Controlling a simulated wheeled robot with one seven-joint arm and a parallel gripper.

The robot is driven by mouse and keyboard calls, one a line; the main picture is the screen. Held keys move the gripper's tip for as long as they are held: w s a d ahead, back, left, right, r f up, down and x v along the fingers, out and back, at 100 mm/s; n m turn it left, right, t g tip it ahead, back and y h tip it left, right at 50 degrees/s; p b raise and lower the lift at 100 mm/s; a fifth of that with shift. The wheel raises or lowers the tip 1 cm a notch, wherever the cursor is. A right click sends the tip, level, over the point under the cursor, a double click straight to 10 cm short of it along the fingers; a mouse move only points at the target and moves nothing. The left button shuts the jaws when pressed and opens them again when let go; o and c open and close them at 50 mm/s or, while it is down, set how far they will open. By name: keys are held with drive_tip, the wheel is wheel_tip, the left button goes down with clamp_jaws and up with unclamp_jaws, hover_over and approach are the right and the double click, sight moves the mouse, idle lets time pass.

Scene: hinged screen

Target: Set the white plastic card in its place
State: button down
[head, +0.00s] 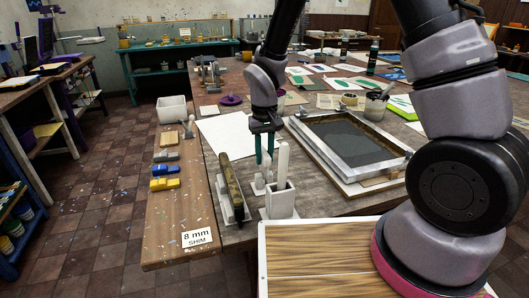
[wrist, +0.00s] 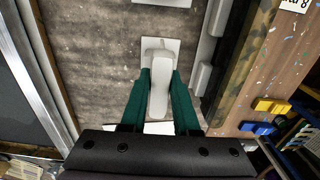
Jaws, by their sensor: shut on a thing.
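My gripper (head: 265,160) has two green fingers and is low over the table, right of a mottled squeegee-like bar. In the wrist view my gripper (wrist: 158,95) is shut on a narrow white piece (wrist: 158,72), whose rounded end lies over a small white square plate (wrist: 173,46). I cannot tell whether this piece is the white plastic card or is joined to the plate. In the head view, a flat white upright strip (head: 283,160) stands at a white open box (head: 281,202), just right of and nearer than my fingers.
A framed screen (head: 350,145) lies on the right. White paper (head: 222,130) lies behind.

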drive_tip(key=shift+f, duration=2.2)
drive_tip(key=c, duration=0.6)
unclamp_jaws()
drive_tip(key=shift+r, duration=0.1)
